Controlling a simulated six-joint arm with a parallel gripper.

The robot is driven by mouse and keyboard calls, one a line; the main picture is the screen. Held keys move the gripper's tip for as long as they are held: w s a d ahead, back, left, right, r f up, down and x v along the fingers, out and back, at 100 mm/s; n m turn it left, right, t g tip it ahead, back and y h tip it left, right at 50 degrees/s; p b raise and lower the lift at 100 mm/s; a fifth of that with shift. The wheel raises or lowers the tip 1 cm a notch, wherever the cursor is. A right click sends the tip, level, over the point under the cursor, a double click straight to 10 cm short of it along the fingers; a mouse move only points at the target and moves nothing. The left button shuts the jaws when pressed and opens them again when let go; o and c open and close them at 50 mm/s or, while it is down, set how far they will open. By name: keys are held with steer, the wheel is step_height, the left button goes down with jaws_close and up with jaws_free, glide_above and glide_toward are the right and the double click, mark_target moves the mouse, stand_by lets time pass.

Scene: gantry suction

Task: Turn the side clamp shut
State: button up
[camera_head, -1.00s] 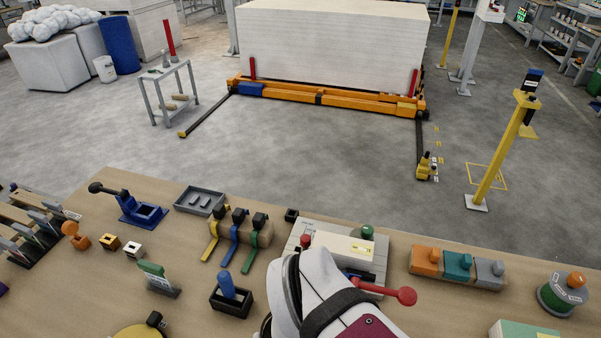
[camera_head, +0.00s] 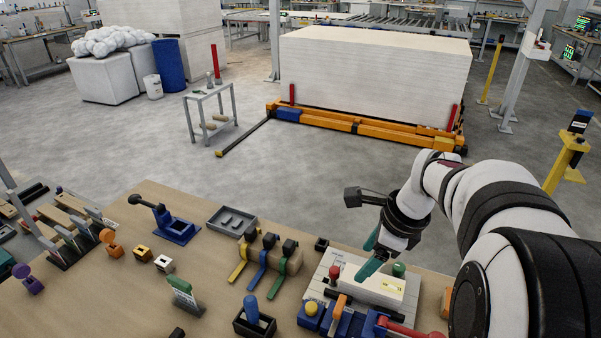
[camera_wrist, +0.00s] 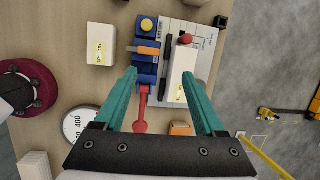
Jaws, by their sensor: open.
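The side clamp has a blue base (camera_wrist: 147,73) and a red handle with a ball end (camera_wrist: 140,124). In the wrist view the handle points down the picture, away from the white block (camera_wrist: 182,68). In the head view the red handle (camera_head: 408,330) points to the right at the bottom edge, and the clamp's base (camera_head: 350,323) is partly cut off. My gripper (camera_head: 366,254) has teal fingers and hangs above the block. In the wrist view my gripper (camera_wrist: 159,73) is open and empty, its fingers to either side of the clamp and block.
The block lies on a light grey plate (camera_wrist: 205,38). A yellow button (camera_wrist: 147,25), an orange bar (camera_wrist: 148,50) and a red knob (camera_wrist: 186,39) stand close by. Levers (camera_head: 264,262) and a blue peg (camera_head: 251,308) in a black holder stand to the left.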

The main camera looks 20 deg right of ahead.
mark_target(400, 267)
steer(key=d+f+m+t+h, duration=0.1)
steer(key=d+f+m, duration=0.1)
steer(key=d+m, duration=0.45)
steer(key=d+f+m+h, duration=0.1)
steer(key=d+f+m, duration=0.15)
steer(key=d, duration=0.75)
steer(key=shift+m, duration=0.4)
steer(key=x, duration=1)
steer(key=w+x, duration=0.1)
steer(key=x, duration=0.4)
steer(key=shift+a+r, duration=0.2)
steer(key=shift+a, duration=0.05)
steer(key=shift+c, duration=0.2)
steer(key=shift+s, duration=0.1)
jaws_close()
